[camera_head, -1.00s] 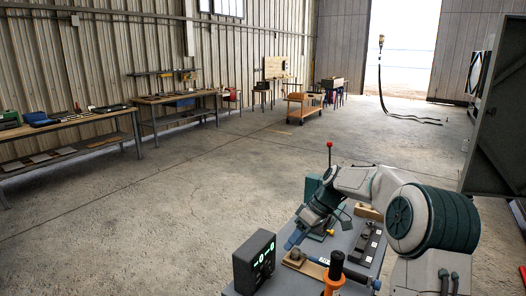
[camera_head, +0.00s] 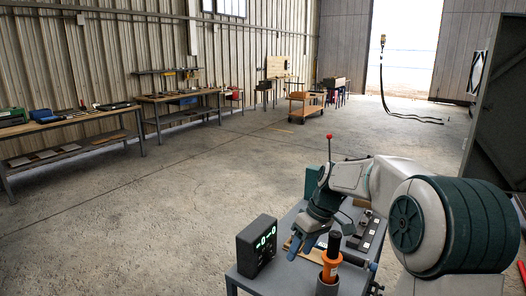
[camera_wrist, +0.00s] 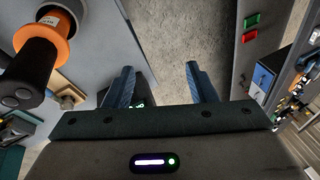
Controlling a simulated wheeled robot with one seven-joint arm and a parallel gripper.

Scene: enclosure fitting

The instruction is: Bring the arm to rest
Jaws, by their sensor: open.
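My gripper (camera_head: 304,246) hangs over the small grey table, near its front left part, with its blue fingers pointing down. In the wrist view, the two blue fingers (camera_wrist: 160,88) stand wide apart with nothing between them. My arm reaches in from the right and bends down at the wrist. Its upper links are large in the head view and hide part of the table.
The grey table (camera_head: 245,284) bears a black display box (camera_head: 257,245), an orange and black tool (camera_head: 332,258) in a holder, and a dark fixture (camera_head: 371,232). A dark cabinet (camera_head: 498,120) stands at right. Workbenches (camera_head: 75,131) line the left wall. The floor between is clear.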

